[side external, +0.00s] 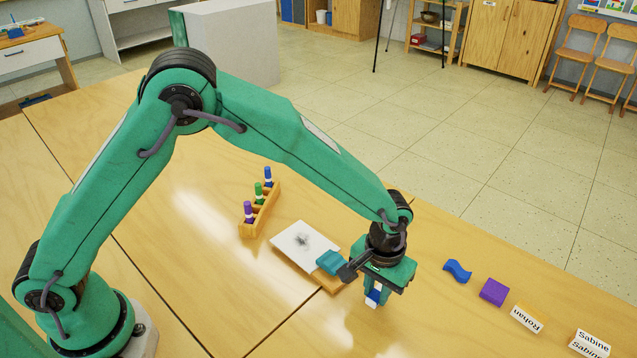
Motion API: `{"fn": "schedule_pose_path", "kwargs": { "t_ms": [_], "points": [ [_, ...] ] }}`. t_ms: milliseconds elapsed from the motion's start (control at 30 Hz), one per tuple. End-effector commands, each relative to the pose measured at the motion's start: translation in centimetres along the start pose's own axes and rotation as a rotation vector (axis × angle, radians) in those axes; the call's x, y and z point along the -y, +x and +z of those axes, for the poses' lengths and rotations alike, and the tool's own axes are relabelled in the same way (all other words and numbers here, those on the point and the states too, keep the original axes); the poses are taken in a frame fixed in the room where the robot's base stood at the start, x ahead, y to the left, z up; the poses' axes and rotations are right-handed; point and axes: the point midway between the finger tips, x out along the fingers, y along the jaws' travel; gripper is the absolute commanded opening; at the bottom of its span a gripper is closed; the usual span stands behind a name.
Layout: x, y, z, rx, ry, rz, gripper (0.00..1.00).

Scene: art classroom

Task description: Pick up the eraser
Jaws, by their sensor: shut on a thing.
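My gripper (378,290) points down over the table, right of the white sheet. It is shut on a small blue and white block, which I take to be the eraser (374,298). The eraser's lower end shows below the fingers, and the fingers and palm hide its upper part. I cannot tell whether it touches the table.
Left of my gripper lie a white sheet (290,246) with a dark smudge and a teal block (330,262). A wooden rack (262,212) holds three markers. To the right are a blue wavy piece (457,270), a purple block (493,292) and name cards (527,317).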

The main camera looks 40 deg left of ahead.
Motion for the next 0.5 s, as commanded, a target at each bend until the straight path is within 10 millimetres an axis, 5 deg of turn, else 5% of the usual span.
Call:
{"fn": "schedule_pose_path", "kwargs": {
  "t_ms": [500],
  "points": [
    [-0.4,-4.6,0.7,-0.001,0.003,0.001,0.00]
  ]
}}
